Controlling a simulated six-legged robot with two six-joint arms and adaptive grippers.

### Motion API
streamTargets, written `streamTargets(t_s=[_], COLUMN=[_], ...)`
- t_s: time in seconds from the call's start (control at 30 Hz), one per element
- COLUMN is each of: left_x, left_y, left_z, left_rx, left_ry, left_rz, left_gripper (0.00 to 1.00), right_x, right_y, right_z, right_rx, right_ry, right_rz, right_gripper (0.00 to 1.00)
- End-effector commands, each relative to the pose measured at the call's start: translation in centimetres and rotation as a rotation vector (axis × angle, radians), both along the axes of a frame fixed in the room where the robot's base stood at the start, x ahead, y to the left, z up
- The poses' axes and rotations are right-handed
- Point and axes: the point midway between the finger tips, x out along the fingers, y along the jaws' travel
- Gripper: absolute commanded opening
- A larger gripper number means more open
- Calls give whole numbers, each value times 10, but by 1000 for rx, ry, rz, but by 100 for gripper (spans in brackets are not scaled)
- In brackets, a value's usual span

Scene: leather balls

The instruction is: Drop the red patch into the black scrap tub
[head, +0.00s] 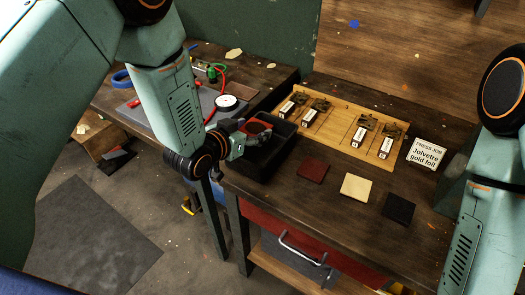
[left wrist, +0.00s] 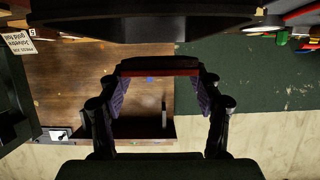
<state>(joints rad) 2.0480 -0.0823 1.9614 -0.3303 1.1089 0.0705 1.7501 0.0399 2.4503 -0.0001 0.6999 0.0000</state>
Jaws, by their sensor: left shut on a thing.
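My left gripper (head: 250,134) is shut on a red patch (head: 257,127), held above the black scrap tub (head: 289,131). The left wrist view shows this patch (left wrist: 160,72) edge-on between both fingers, with a thin red edge and a dark face. The tub stands at the left end of the dark workbench. My gripper hides part of its opening and most of its inside. My right arm comes in at the right edge, but its gripper is out of sight.
A maroon square (head: 313,170), a cream square (head: 357,187) and a black square (head: 398,208) lie in a row on the workbench (head: 280,197). Behind them is a wooden board (head: 338,129) with several small stamps. A white card (head: 426,152) stands at right.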

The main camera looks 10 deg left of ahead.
Motion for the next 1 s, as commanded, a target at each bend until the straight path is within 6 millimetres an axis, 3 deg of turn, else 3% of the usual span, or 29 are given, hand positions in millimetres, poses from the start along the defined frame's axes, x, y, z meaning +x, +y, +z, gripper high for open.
streamTargets(t_s=[0.03,0.2,0.5,0.53,0.83,1.0], left_x=[0,1,3,3,3,3], left_y=[0,-1,-1,-1,-1,-1], left_z=[-10,-22,-22,-22,-22,-22], left_rx=[0,0,0,0,0,0], left_ry=[0,0,0,0,0,0], left_rz=[0,0,0,0,0,0], left_gripper=[34,34,34,67,92,92], right_x=[0,0,0,0,0,0], right_y=[0,0,0,0,0,0], right_z=[-10,-19,-19,-18,-18,-18], right_rx=[0,0,0,0,0,0], right_ry=[0,0,0,0,-1,0], right_rz=[0,0,0,0,0,0], right_gripper=[40,40,40,40,40,40])
